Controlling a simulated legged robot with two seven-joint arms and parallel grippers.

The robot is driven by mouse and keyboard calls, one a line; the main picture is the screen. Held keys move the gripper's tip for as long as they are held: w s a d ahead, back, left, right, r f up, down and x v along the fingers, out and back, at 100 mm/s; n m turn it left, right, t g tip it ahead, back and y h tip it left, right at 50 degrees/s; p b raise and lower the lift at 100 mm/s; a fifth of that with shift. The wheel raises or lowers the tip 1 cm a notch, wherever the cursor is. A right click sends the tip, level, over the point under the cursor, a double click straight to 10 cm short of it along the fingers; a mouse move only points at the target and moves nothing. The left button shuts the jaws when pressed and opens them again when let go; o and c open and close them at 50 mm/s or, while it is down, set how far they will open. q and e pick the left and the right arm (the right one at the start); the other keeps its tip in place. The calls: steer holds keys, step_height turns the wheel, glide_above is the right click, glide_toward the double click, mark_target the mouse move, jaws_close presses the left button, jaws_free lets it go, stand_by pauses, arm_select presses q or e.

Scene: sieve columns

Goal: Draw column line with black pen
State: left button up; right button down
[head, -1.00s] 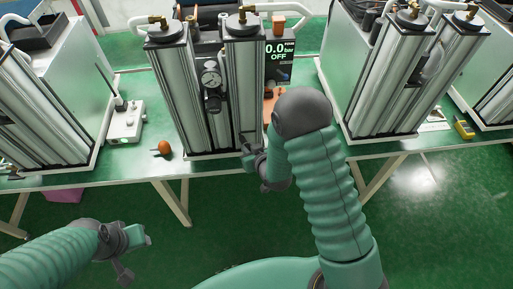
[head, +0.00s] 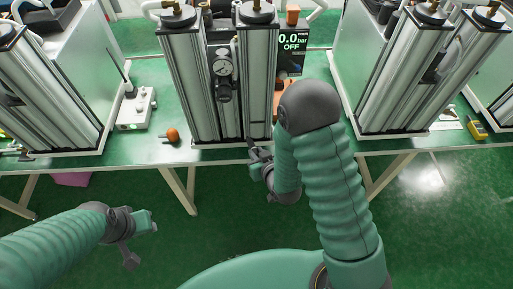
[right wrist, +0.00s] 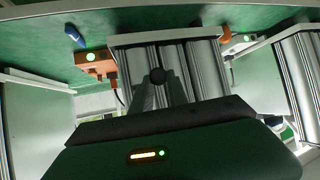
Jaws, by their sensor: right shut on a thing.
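The middle sieve unit has two tall silver columns, the left column (head: 188,90) and the right column (head: 256,85), on the green bench. My right gripper (head: 256,158) is low in front of the right column's foot. It is shut on a small dark thing, apparently the black pen (right wrist: 157,76), whose round dark end shows between the fingers in the right wrist view. Most of the pen is hidden, and I cannot tell if it touches the column. My left gripper (head: 142,240) hangs open and empty, lower left, away from the bench.
A gauge (head: 222,66) sits between the columns. A display (head: 290,45) reads 0.0 bar OFF. A white box with an antenna (head: 136,110) and an orange-brown knobbed item (head: 172,134) stand left. Other sieve units flank both sides. A yellow meter (head: 477,129) lies right.

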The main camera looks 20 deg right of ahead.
steer(key=s, duration=0.1)
steer(key=s+a, duration=0.1)
steer(key=s, duration=0.1)
stand_by(0.4)
steer(key=shift+w+d, duration=0.1)
